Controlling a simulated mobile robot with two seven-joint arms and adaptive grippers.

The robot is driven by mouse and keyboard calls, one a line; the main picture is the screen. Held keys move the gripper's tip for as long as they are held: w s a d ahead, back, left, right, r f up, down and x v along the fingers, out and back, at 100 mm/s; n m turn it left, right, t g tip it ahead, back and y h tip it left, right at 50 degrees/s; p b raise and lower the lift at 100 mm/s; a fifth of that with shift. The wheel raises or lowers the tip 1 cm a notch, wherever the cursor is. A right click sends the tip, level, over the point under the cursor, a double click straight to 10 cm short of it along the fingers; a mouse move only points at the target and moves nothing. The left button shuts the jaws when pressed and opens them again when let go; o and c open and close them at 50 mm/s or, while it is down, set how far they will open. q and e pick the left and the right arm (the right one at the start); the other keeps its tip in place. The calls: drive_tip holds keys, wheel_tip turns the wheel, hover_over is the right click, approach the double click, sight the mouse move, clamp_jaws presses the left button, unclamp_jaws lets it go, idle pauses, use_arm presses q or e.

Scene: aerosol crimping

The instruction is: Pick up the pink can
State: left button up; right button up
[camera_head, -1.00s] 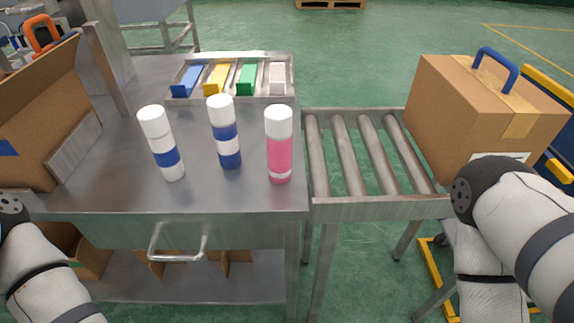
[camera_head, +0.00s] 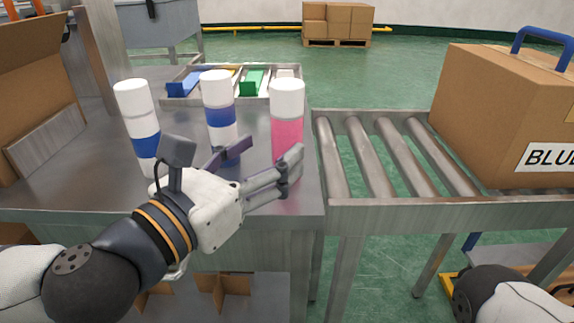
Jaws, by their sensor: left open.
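The pink can (camera_head: 287,130) with a white cap stands upright at the right front of the metal table (camera_head: 60,190). My left gripper (camera_head: 268,165) is open in front of it, pointing right and away from me. One finger overlaps the can's lower part in the picture; I cannot tell whether it touches. The can's lower part is partly hidden. Of my right arm only a link shows at the bottom right; its gripper is out of view.
Two white cans with blue bands, a left one (camera_head: 138,125) and a middle one (camera_head: 219,115), stand left of the pink can. A tray (camera_head: 262,97) of coloured blocks lies behind. A roller conveyor (camera_head: 362,160) and a cardboard box (camera_head: 500,110) are at the right.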

sight(278, 141)
use_arm(q)
drive_tip(key=x, duration=0.5)
drive_tip(key=shift+w+d+r, duration=0.15)
drive_tip(key=shift+d+r, duration=0.1)
drive_tip(key=shift+r, duration=0.1)
drive_tip(key=c, duration=1.4)
drive_tip(key=shift+p, duration=0.3)
